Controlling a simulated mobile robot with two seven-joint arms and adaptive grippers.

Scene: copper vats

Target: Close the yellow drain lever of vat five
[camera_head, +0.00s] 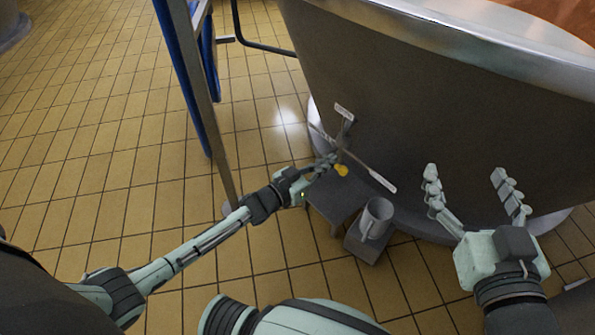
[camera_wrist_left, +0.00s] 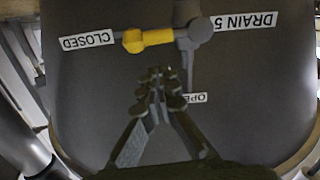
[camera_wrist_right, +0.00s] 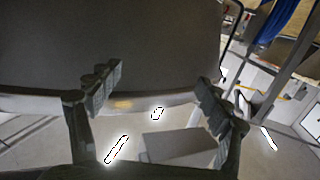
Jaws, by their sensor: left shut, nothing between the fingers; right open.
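The drain lever (camera_wrist_left: 150,40) has a yellow grip on a grey valve (camera_wrist_left: 200,30) on the vat wall. In the left wrist view the grip points at the CLOSED label (camera_wrist_left: 87,41). The DRAIN 5 label (camera_wrist_left: 246,20) is on the valve's other side, and a partly hidden OPEN label (camera_wrist_left: 197,97) is below. The yellow grip also shows in the head view (camera_head: 341,170). My left gripper (camera_wrist_left: 161,77) is shut and empty, close to the lever but seemingly apart from it. My right gripper (camera_head: 466,175) is open and empty in front of the vat (camera_head: 440,110), right of the valve.
A ladder-like frame with blue rails (camera_head: 195,80) stands left of the vat. The tiled floor (camera_head: 110,120) at left is clear.

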